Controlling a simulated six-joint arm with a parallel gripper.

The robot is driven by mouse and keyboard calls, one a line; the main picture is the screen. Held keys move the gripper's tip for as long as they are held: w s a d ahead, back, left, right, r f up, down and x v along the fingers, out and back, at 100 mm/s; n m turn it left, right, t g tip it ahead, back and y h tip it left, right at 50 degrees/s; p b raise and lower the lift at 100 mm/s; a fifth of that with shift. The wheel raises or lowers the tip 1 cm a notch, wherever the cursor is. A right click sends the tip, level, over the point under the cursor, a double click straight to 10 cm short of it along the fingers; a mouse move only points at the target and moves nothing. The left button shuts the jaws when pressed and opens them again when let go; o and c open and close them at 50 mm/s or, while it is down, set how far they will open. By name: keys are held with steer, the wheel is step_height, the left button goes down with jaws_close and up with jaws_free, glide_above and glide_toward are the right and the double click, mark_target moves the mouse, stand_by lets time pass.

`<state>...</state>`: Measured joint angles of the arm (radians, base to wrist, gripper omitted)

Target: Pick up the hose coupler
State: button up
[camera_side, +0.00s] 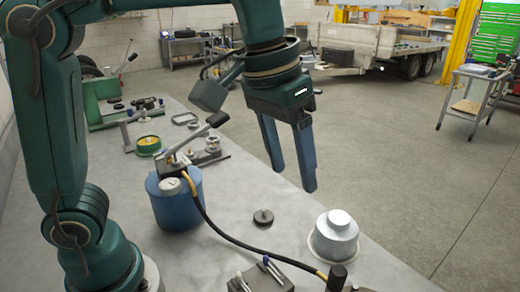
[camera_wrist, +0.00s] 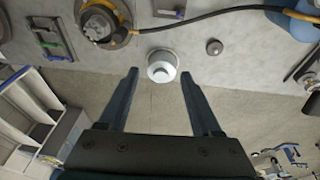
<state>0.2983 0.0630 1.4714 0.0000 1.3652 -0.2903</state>
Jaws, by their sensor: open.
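The black hose (camera_side: 225,232) runs from the blue hand pump (camera_side: 180,200) to a brass fitting and a dark, upright end piece (camera_side: 337,276), apparently the hose coupler, at the bottom edge of the side view. In the wrist view the hose (camera_wrist: 200,16) crosses the top to a brass fitting (camera_wrist: 132,32) at the left; the coupler's outline is unclear there. My gripper (camera_side: 293,178) is open and empty, above and beyond the bench edge, well apart from the coupler. Its open fingers (camera_wrist: 158,75) frame the white-topped metal cylinder in the wrist view.
The metal cylinder (camera_side: 334,238) stands near the bench edge, with a small dark knob (camera_side: 263,217) beside it. Tools (camera_side: 262,274) lie near the hose end. Clamps and small parts stand farther back. The bench (camera_side: 225,262) is bare between them.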

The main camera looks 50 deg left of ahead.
steer(key=m+g, duration=0.1)
steer(key=g, duration=0.1)
glide_toward(338, 271)
steer(key=w+a+f, duration=0.1)
steer(key=w+a, duration=0.1)
steer(key=a, duration=0.1)
steer(key=shift+m+y, duration=0.3)
steer(key=shift+m, duration=0.4)
steer(key=d+f, duration=0.1)
steer(key=f, duration=0.1)
steer(key=s+d+f, duration=0.1)
steer(key=d+f, duration=0.1)
steer(key=shift+d, duration=0.2)
steer(key=shift+s+d+f+g, duration=0.2)
steer(key=shift+f+g, duration=0.1)
steer(key=shift+f, duration=2.5)
jaws_close()
